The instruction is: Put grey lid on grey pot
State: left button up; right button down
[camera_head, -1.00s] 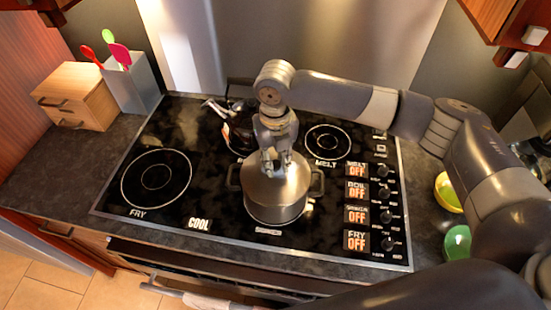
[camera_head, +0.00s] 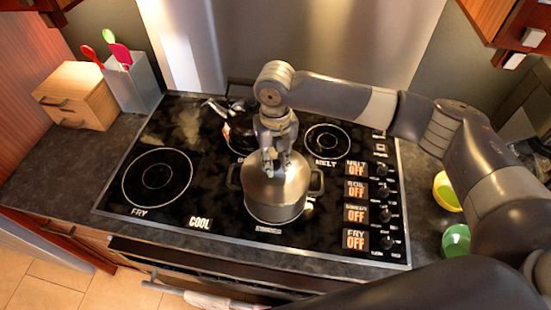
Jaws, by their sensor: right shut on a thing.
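The grey pot (camera_head: 275,211) stands on the front middle burner of the black cooktop, with a dark handle on each side. The grey lid (camera_head: 287,186) lies over the pot's mouth and looks level with its rim. I cannot tell whether it is fully seated. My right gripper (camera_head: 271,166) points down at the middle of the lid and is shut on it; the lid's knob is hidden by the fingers. My left gripper is not in view.
A dark kettle (camera_head: 242,133) stands close behind the pot, partly hidden by my right arm. The cooktop (camera_head: 115,196) is free at its left. A utensil holder (camera_head: 133,84), a wooden box (camera_head: 76,95), a yellow bowl (camera_head: 447,191) and a green bowl (camera_head: 456,241) stand at the sides.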

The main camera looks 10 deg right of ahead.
jog(key=shift+p, duration=0.3)
jog(key=shift+f, duration=0.5)
dwell(1.3)
jog(key=c, duration=1.3)
grip_release()
jog(key=shift+o, duration=0.5)
jog(key=o, duration=0.4)
jog(key=shift+c, duration=0.2)
jog(key=shift+r, duration=3.5)
